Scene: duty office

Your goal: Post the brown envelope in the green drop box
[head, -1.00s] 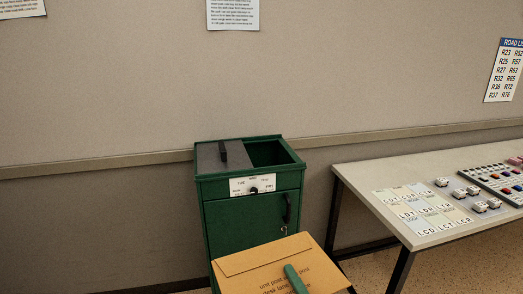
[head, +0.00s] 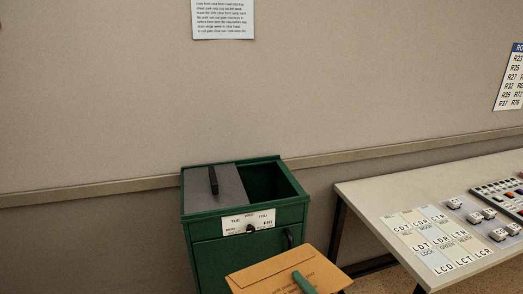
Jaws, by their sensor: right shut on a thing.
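The brown envelope (head: 268,271) shows at the bottom of the head view, in front of the lower right of the green drop box (head: 220,262). My right gripper (head: 303,281) is shut on the envelope; only a green finger shows on top of it. The envelope's lower part is out of the picture. The drop box has a grey lid (head: 222,190) with a black handle over the left of its top. The right part of its top is an open, dark hole (head: 268,182). The envelope is outside the box, lower than its top. My left gripper is not in view.
A table (head: 365,196) stands right of the box, with label cards (head: 424,240), small white-topped items (head: 475,217) and a panel of coloured pieces (head: 505,195). The wall with a rail (head: 90,192) is behind the box. The space above the box is clear.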

